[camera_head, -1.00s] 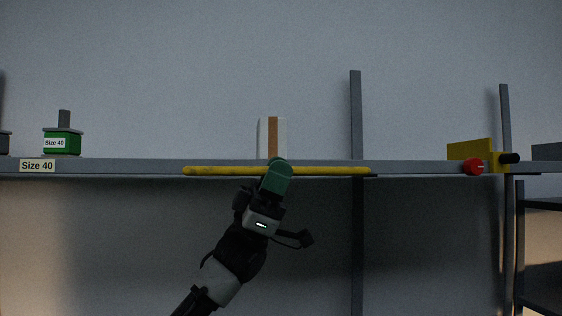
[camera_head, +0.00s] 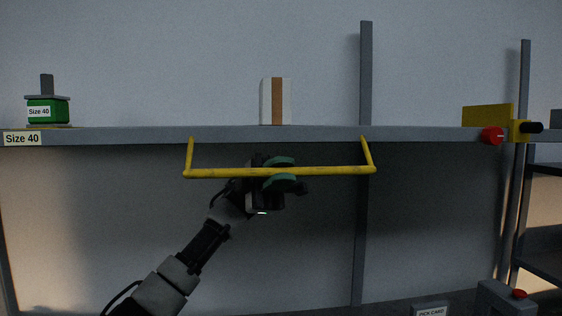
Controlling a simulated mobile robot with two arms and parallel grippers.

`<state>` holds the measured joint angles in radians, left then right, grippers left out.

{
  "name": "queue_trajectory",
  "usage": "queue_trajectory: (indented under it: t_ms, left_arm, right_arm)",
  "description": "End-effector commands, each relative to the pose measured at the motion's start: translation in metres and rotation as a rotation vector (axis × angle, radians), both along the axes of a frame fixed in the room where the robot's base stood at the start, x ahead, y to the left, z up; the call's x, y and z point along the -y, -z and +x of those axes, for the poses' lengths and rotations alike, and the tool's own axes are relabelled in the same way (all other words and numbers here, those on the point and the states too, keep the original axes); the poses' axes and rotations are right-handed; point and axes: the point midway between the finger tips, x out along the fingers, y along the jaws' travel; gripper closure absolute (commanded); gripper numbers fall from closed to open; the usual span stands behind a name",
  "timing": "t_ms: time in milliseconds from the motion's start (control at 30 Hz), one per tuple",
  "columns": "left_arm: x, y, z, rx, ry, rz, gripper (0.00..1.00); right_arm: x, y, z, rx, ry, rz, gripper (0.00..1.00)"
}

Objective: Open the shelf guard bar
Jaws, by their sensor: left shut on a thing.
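The yellow shelf guard bar (camera_head: 220,173) hangs below the front edge of the shelf (camera_head: 110,137). Its two short end arms run up to the shelf edge, and the long bar lies level beneath it. My left gripper (camera_head: 280,172) comes up from the lower left and is shut on the guard bar a little right of its middle, with its green fingers above and below the bar. A white box with a brown stripe (camera_head: 276,102) stands on the shelf behind the bar. My right gripper is not in view.
A green block labelled Size 40 (camera_head: 47,111) stands at the shelf's left end. A yellow device with a red knob (camera_head: 490,136) sits at the right end. A grey post (camera_head: 363,220) rises behind the bar. A PICK CARD box (camera_head: 430,309) shows at the bottom right.

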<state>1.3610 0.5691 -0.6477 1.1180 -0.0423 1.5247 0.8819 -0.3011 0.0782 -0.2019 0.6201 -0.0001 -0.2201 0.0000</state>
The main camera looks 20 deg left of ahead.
Motion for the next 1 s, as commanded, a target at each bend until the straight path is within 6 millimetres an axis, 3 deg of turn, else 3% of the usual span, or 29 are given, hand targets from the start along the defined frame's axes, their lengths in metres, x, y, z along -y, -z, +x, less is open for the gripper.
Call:
queue_trajectory:
  t_ms: [667,700,833,1000]
  left_arm:
    - [0.0011,0.003,-0.0016,0.054,0.003,0.03,1.0]
    - [0.0012,0.003,-0.0017,0.053,0.005,0.03,0.79]
    - [0.0011,0.0029,-0.0015,0.053,0.004,0.03,0.59]
    - [0.001,0.0028,-0.0014,0.053,0.001,0.03,0.59]
  right_arm:
    - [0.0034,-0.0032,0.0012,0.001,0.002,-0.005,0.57]
    - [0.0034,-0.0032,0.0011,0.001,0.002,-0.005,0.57]
    - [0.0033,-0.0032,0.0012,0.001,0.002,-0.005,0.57]
    - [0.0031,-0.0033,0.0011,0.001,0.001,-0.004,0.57]
